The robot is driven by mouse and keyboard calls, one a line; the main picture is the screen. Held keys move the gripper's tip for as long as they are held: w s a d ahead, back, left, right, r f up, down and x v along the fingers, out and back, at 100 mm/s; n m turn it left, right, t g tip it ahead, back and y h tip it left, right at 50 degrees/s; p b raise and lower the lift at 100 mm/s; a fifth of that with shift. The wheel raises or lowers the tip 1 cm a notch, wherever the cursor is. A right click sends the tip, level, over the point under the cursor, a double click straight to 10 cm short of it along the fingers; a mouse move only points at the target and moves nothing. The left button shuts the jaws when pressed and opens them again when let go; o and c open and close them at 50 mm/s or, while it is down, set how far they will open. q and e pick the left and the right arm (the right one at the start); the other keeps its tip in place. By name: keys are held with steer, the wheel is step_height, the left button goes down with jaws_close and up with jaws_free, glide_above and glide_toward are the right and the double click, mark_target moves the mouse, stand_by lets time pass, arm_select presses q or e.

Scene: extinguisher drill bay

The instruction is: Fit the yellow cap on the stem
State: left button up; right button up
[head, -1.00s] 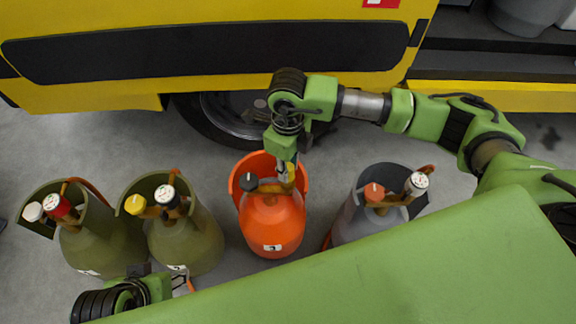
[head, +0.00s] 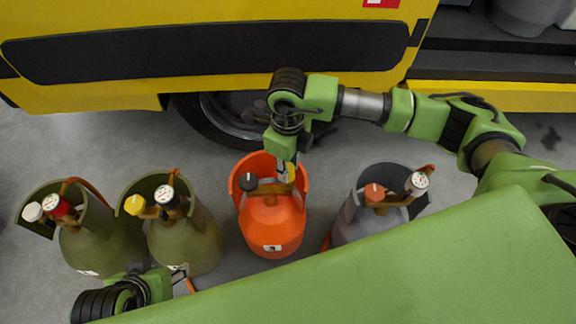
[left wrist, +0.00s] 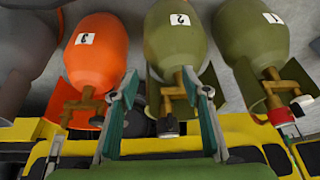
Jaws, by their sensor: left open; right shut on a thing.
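The orange cylinder (head: 272,225), labelled 3, stands upright in the middle of the head view, with a black knob (head: 249,181) on its valve's left side. My right gripper (head: 286,172) is over the valve's right side, shut on a small yellow cap (head: 291,173). The stem under the cap is hidden, so I cannot tell whether the cap is seated. Another yellow cap (head: 135,204) is on the left of the valve of olive cylinder 2 (head: 186,243). My left gripper (head: 182,270) is open and empty near cylinder 2; its spread fingers also show in the left wrist view (left wrist: 160,82).
Another olive cylinder (head: 100,247) with red and white knobs stands at the left. A grey cylinder (head: 360,222) with an orange knob stands to the right. The yellow vehicle (head: 230,20) and its wheel (head: 215,118) are behind. Grey floor is clear at the left.

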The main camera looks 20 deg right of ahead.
arm_select(q)
steer(key=shift+w+d+r+t+h+b, duration=0.15)
steer(key=shift+w+d+r+t, duration=0.2)
steer(key=shift+w, duration=0.4)
steer(key=shift+w+d+r+t+h+b, duration=0.1)
steer(key=shift+w+r+t+b, duration=0.1)
steer(key=shift+w+t, duration=0.4)
steer(key=shift+w+d+r+t+h+b, duration=0.1)
steer(key=shift+w+d+r+t, duration=0.15)
steer(key=shift+w, duration=0.6)
arm_select(e)
steer(key=shift+f, duration=0.55)
steer(key=shift+f+b, duration=0.3)
steer(key=shift+f, duration=0.15)
arm_select(q)
steer(key=w+d+r+t, duration=0.1)
steer(key=w+r+t, duration=0.1)
steer(key=w, duration=0.3)
steer(key=shift+d+r+t, duration=0.4)
steer(key=shift+r, duration=0.4)
arm_select(e)
steer(key=shift+f, duration=0.2)
arm_select(q)
steer(key=shift+w+d+r+t+h+b, duration=0.25)
steer(key=shift+w+r+t+h+b, duration=0.15)
steer(key=shift+w+r, duration=0.2)
arm_select(e)
steer(key=shift+f, duration=0.15)
